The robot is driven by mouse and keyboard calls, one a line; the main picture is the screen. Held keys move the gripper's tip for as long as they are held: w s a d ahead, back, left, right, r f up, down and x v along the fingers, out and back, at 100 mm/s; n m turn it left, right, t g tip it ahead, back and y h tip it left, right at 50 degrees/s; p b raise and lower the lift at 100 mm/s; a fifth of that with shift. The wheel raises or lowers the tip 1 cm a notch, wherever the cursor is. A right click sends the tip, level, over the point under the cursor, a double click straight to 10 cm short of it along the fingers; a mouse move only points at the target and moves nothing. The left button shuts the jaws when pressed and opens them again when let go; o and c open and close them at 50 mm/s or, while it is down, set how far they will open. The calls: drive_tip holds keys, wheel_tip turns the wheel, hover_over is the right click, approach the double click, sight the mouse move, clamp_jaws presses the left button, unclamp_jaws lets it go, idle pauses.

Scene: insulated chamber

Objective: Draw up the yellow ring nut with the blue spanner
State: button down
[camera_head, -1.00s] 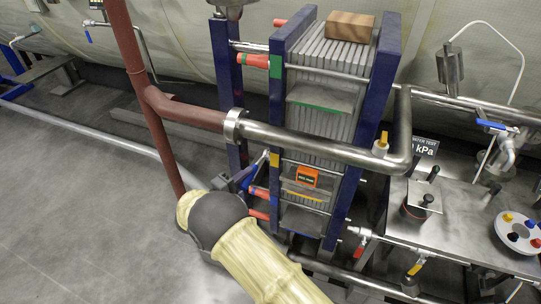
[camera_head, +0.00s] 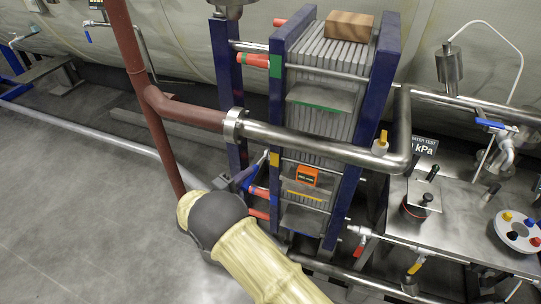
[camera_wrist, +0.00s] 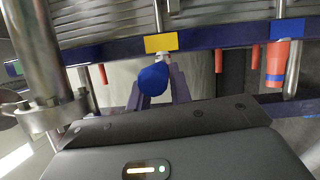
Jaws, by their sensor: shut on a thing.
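The blue spanner (camera_wrist: 153,78) shows in the wrist view as a rounded blue end, with a small metal part beyond it at the blue frame. My gripper (camera_wrist: 156,92) is shut on it, its two dark fingers on either side. A yellow square patch (camera_wrist: 160,43) is on the frame just beyond the spanner. It also shows in the head view (camera_head: 274,159). I cannot make out the yellow ring nut apart from this patch, nor how the spanner sits on it. In the head view my arm partly hides the gripper and spanner.
Red pipe stubs (camera_wrist: 277,62), one with a blue band, stand right of the spanner in the wrist view. A steel pipe (camera_head: 310,145) crosses in front of the plate stack (camera_head: 325,120). A steel bench (camera_head: 455,215) stands at right.

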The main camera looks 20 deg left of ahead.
drive_tip(key=shift+a+b, duration=0.5)
drive_tip(key=shift+a, duration=0.6)
drive_tip(key=shift+n, duration=0.4)
drive_tip(key=shift+d, duration=1.3)
idle(3.4)
drive_tip(key=shift+f, duration=0.15)
